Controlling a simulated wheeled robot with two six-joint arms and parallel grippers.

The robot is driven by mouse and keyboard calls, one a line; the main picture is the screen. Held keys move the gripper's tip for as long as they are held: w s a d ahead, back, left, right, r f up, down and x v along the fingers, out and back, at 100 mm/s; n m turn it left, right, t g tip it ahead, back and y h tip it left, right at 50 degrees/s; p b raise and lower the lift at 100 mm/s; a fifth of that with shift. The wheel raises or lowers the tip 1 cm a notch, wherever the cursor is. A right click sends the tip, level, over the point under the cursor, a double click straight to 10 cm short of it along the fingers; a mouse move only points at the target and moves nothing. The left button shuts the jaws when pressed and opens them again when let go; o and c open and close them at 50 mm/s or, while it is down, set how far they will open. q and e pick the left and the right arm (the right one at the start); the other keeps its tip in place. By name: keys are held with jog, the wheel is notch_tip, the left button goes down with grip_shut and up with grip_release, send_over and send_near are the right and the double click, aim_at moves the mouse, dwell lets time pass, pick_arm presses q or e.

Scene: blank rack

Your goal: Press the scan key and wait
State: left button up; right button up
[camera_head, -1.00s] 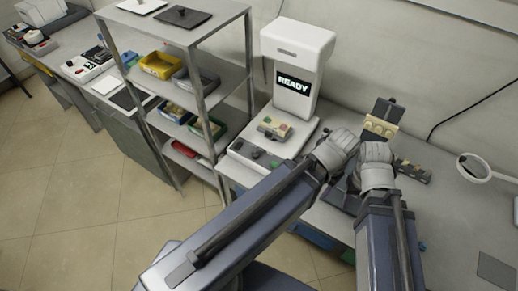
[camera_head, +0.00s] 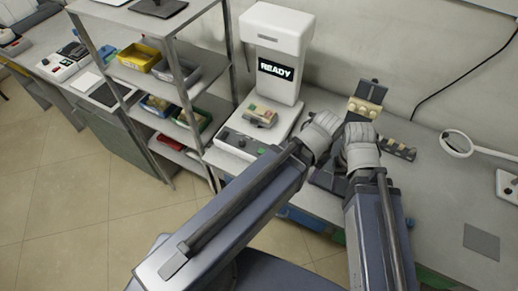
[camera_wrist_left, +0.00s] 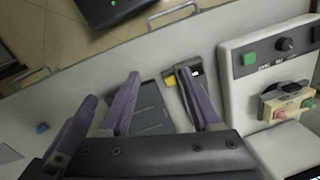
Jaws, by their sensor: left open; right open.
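The white scanner (camera_head: 272,30) stands at the back of the bench, and its screen reads READY. A part (camera_head: 260,115) with a green and a red knob lies on its bed; it also shows in the left wrist view (camera_wrist_left: 288,106). The green key (camera_wrist_left: 250,58) is on the scanner's front panel, beside a dark knob (camera_wrist_left: 284,45). My left gripper (camera_wrist_left: 160,95) is open and empty above the bench, beside the scanner and apart from the key. My right gripper (camera_head: 356,160) is close beside the left one, to the right of the scanner, open; its fingertips are largely hidden.
A metal shelf rack (camera_head: 180,60) with a yellow bin (camera_head: 140,57) and other bins stands left of the scanner. A tan-and-dark fixture (camera_head: 368,100) and a dark striped piece (camera_head: 397,149) are behind my wrists. A ring magnifier (camera_head: 457,143) stands at right.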

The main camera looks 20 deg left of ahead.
dwell(0.4)
pick_arm(q)
grip_shut()
dwell(0.4)
dwell(1.1)
